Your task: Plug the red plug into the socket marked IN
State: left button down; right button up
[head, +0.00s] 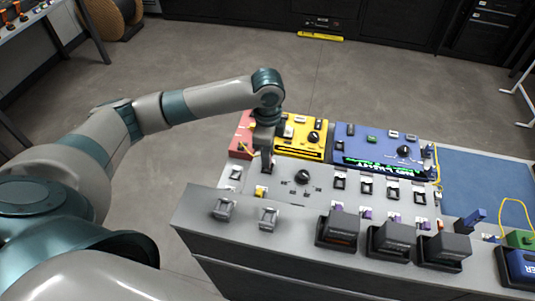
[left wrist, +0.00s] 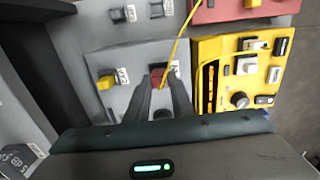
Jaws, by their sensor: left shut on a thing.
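My left gripper (head: 267,172) reaches down over the back left part of the grey console (head: 285,195). In the left wrist view its two fingers (left wrist: 163,92) are shut on the red plug (left wrist: 158,75), which has a thin yellow cable (left wrist: 182,35) running up from it. The red plug is at a small dark square opening beside a white label (left wrist: 175,68). I cannot tell whether it is in the opening or above it, nor read the label. A yellow plug (left wrist: 107,82) sits in the panel to the left. My right gripper is not in view.
A red box (left wrist: 235,9), a yellow instrument (head: 300,138) and a blue instrument (head: 378,150) stand behind the console. Several dark blocks (head: 339,229) line its front. A blue mat (head: 480,185) lies to the right.

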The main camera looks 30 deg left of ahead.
pick_arm(q)
jog(key=shift+p, duration=1.2)
dwell(1.1)
jog(key=shift+f, duration=0.5)
dwell(0.7)
jog(key=c, duration=1.5)
grip_release()
jog(key=shift+o, duration=0.2)
jog(key=shift+r, duration=0.15)
jog(key=shift+w+r+b, duration=0.1)
jog(key=shift+r+b, duration=0.2)
jog(key=shift+r, duration=0.25)
notch_tip(320, 180, up, 16)
jog(key=b, duration=0.3)
jog(key=shift+b, duration=0.35)
jog(key=shift+s, duration=0.2)
